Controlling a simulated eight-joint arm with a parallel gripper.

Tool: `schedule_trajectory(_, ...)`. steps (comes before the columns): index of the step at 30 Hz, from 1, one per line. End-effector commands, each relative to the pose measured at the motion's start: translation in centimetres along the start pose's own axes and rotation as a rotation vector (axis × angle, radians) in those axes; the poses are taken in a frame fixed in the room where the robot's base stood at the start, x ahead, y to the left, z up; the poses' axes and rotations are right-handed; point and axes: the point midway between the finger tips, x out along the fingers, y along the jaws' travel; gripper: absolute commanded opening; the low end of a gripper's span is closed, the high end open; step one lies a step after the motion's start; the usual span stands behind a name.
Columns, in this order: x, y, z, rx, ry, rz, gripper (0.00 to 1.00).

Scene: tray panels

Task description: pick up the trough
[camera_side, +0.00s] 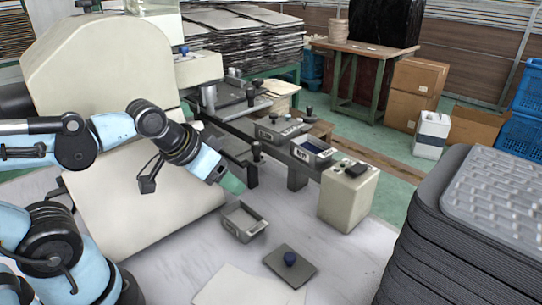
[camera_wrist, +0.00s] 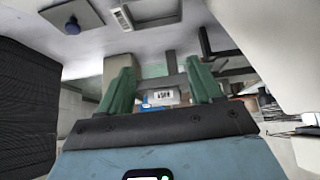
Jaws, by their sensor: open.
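The trough (camera_side: 246,221) is a small, open grey tray on the pale table, in the lower middle of the side view. It looks empty.
A grey plate with a blue knob (camera_side: 289,266) lies right of the trough. A beige block (camera_side: 347,195) and a rail with boxes (camera_side: 312,150) stand behind. A large beige panel (camera_side: 145,200) is at left. A tall stack of grey trays (camera_side: 440,250) fills the right.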

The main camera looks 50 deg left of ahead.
Motion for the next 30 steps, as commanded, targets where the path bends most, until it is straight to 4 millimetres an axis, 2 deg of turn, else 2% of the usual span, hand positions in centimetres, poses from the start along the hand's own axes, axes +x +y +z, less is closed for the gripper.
schedule_trajectory(1,0.0,0.0,0.0,0.0,0.0,0.0,0.73)
schedule_trajectory(6,0.0,0.0,0.0,0.0,0.0,0.0,0.96)
schedule_trajectory(14,0.0,0.0,-0.1,-0.002,-0.001,0.0,0.96)
schedule_trajectory(17,-0.2,0.0,-0.7,-0.025,-0.011,0.0,0.96)
schedule_trajectory(20,-0.6,0.1,-2.4,-0.087,-0.037,0.0,0.96)
schedule_trajectory(30,-1.0,0.7,-10.7,-0.431,-0.182,-0.032,0.96)
